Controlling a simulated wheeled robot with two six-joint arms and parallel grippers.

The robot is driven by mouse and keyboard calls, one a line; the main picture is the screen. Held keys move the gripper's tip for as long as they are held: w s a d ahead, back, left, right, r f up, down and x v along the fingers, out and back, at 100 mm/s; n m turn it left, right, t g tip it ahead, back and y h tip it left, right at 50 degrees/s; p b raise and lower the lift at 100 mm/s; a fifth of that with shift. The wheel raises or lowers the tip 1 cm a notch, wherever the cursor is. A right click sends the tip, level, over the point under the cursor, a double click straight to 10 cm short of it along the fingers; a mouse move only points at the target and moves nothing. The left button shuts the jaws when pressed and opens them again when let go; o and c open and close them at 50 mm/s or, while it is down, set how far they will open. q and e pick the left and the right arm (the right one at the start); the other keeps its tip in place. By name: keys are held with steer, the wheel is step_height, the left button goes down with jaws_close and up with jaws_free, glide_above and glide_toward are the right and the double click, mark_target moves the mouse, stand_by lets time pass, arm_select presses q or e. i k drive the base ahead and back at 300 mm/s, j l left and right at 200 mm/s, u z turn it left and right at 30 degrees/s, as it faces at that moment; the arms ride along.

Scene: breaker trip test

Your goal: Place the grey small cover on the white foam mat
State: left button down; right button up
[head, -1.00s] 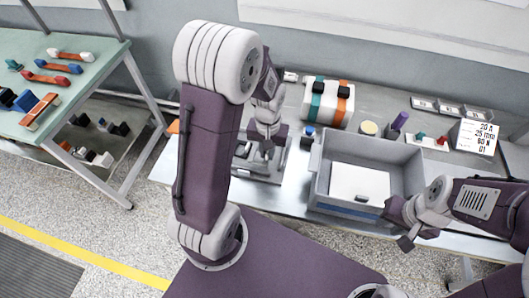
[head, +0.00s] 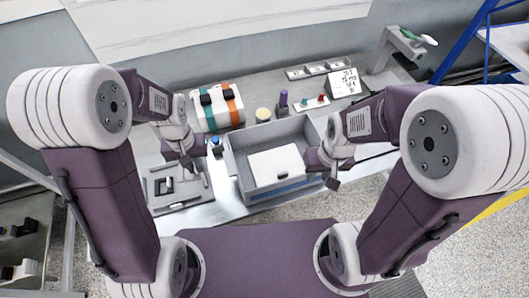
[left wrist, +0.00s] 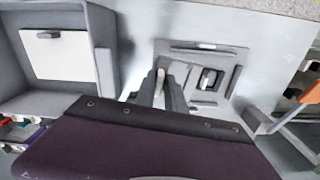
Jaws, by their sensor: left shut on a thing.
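The white foam mat (head: 272,164) lies inside a grey bin (head: 238,172). A small dark grey piece (head: 283,176) lies on it and also shows on the mat in the left wrist view (left wrist: 48,34). My left gripper (head: 190,168) is left of the bin, near the grey fixture. In the left wrist view its fingers (left wrist: 158,88) are shut on a small pale grey piece (left wrist: 160,78), apparently the grey small cover, mostly hidden by the fingers. My right gripper (head: 328,178) is at the bin's right wall; its jaws are too small to read.
The grey fixture (head: 178,188) with a black-and-white device stands left of the bin.

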mark_target(289, 157)
steer(key=l+z, duration=0.1)
steer(key=l, duration=1)
steer(key=i, duration=0.55)
